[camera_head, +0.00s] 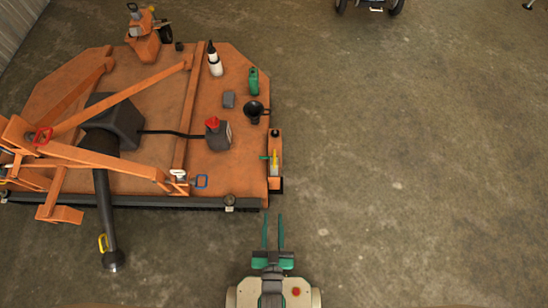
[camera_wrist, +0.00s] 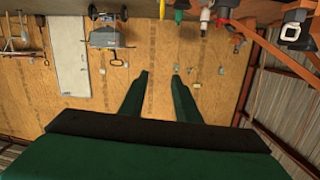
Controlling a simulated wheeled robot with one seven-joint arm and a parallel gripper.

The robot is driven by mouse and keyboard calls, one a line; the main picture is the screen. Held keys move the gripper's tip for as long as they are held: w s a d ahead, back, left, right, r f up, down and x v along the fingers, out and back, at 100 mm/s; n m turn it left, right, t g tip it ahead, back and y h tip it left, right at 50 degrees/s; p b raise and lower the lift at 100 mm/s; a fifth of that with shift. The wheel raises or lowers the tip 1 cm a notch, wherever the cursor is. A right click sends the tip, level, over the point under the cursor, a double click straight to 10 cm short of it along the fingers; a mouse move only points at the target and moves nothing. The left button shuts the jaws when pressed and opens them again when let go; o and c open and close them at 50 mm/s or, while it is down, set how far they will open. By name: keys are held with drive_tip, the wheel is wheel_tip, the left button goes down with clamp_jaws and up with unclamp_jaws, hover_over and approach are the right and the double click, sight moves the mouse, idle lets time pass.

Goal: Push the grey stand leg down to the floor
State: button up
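My gripper (camera_head: 273,218) is open and empty, its two green fingers pointing away from me, just in front of the right front corner of the orange mower deck (camera_head: 150,90). The fingers also show in the wrist view (camera_wrist: 160,77), spread apart with nothing between them. I cannot pick out the grey stand leg for certain. A small grey round piece (camera_head: 229,203) sits at the deck's front edge, left of my gripper, and may be part of it. An orange upright bracket (camera_head: 274,150) with a yellow-green handle stands at the deck's right edge, ahead of the fingers.
A red-capped jug (camera_head: 217,134), black funnel (camera_head: 256,111), green bottle (camera_head: 253,82) and white bottle (camera_head: 214,60) stand on the deck. A dark shaft (camera_head: 105,215) reaches the floor at left. Concrete floor (camera_head: 420,170) is clear at right. The wrist view faces a wooden wall (camera_wrist: 210,95).

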drive_tip(key=w+f, duration=0.9)
drive_tip(key=f, duration=0.1)
drive_tip(key=m+t, duration=0.1)
drive_tip(key=t, duration=0.1)
approach(274, 163)
drive_tip(key=w, duration=1.2)
drive_tip(key=shift+w+f, duration=0.15)
drive_tip(key=shift+w, duration=0.25)
drive_tip(key=shift+c, duration=0.5)
clamp_jaws()
